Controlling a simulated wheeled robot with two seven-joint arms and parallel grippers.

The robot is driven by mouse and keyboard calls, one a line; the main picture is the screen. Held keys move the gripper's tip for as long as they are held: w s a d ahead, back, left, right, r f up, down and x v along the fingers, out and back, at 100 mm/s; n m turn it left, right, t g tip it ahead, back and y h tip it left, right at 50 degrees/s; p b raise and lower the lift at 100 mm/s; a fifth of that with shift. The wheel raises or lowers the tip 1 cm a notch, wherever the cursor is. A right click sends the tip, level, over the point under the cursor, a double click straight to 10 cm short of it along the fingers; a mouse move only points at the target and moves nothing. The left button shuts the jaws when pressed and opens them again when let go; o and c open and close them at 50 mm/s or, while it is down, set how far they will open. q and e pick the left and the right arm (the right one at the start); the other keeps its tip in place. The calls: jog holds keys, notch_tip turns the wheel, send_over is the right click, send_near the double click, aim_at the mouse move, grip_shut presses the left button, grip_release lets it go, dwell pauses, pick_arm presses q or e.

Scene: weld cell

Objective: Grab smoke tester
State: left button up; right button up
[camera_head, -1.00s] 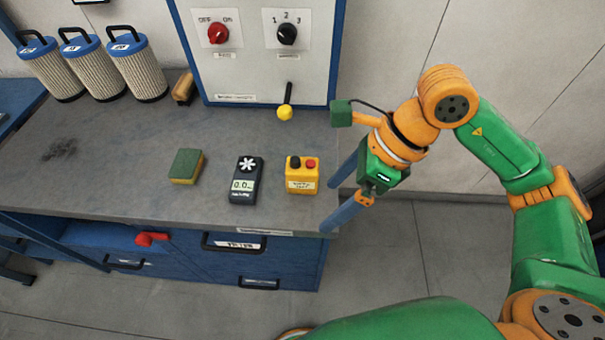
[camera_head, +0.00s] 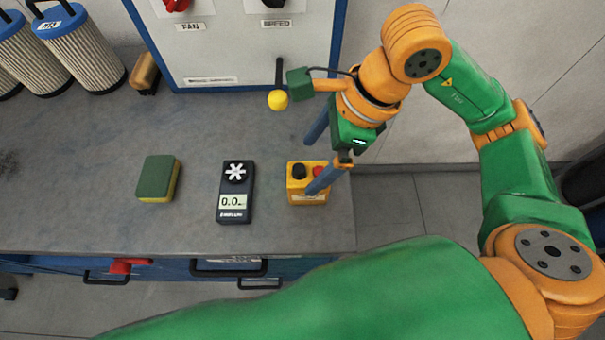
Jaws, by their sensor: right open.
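The yellow box with a black and a red button (camera_head: 297,186), which I take to be the smoke tester, sits upright near the bench's right front edge. Its front label is too small to read. My right gripper (camera_head: 310,166) is open, with its two blue fingers pointing down and left at the box. The nearer finger covers part of the box's right side; the farther finger is behind it. I cannot tell whether either finger touches the box. My left gripper is not in view.
A dark meter reading 0.0 (camera_head: 235,192) and a green-yellow sponge (camera_head: 158,178) lie left of the box. A control panel (camera_head: 238,50) with a yellow-knobbed lever (camera_head: 278,100) stands behind. Filter cartridges (camera_head: 75,50) and a brush (camera_head: 144,73) are at back left.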

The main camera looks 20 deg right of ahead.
aim_at(312, 179)
jog(key=f+b, duration=0.3)
jog(key=f, duration=0.1)
jog(key=shift+s, duration=0.35)
jog(key=x, duration=0.2)
jog(key=p+x, duration=0.1)
jog(key=x, duration=0.1)
jog(key=p+x, duration=0.1)
jog(key=x, duration=0.1)
jog(key=shift+w+f, duration=0.35)
jog(key=shift+w, duration=0.1)
jog(key=shift+f, duration=0.2)
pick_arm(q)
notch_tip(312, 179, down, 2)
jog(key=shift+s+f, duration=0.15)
pick_arm(e)
jog(key=shift+w, duration=0.1)
grip_shut()
